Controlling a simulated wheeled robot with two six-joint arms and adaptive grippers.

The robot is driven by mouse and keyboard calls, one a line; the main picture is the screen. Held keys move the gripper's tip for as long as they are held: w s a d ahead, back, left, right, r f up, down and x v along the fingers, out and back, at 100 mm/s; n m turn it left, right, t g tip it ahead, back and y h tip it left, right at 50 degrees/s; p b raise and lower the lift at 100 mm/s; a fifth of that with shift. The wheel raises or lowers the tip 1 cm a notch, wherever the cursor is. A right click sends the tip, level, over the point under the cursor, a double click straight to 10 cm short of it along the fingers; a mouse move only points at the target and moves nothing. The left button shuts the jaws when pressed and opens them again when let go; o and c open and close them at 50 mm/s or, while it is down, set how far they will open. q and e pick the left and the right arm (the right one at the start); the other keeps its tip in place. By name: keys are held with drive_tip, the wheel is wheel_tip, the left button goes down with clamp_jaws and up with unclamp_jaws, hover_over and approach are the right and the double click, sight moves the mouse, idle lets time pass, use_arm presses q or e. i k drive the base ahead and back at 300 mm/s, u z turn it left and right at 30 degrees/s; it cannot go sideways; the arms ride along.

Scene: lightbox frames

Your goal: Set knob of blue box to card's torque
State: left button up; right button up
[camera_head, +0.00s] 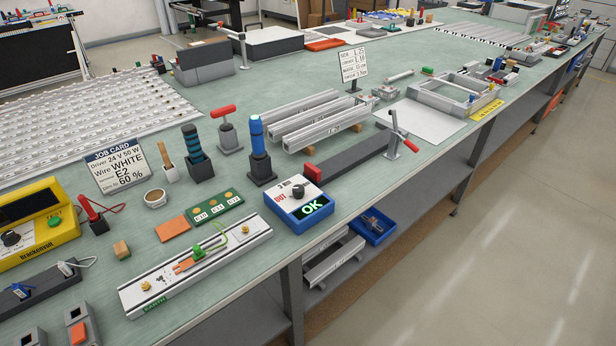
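The blue box (289,220) stands near the front edge of the bench, with a white top face, red "OUT" lettering and a dark knob (298,191). Its display (311,207) shows "OK" in green. The exact knob setting is too small to read. A white card (354,65) on a stand at the back has several lines with numbers; its bottom line looks like a value in Nm but is not clear. Neither of my grippers is in view.
A white rail (160,281) with wires lies left of the blue box. A blue-handled screwdriver (257,140) stands upright in a black holder behind the box. A dark bar (350,155) with a red end lies to its right. A blue bin (376,228) sits below the bench.

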sight(298, 191)
drive_tip(key=k, duration=1.15)
drive_tip(key=z, duration=0.8)
drive_tip(key=i, duration=1.1)
drive_tip(key=u, duration=0.4)
drive_tip(key=i, duration=0.75)
drive_tip(key=u, duration=0.6)
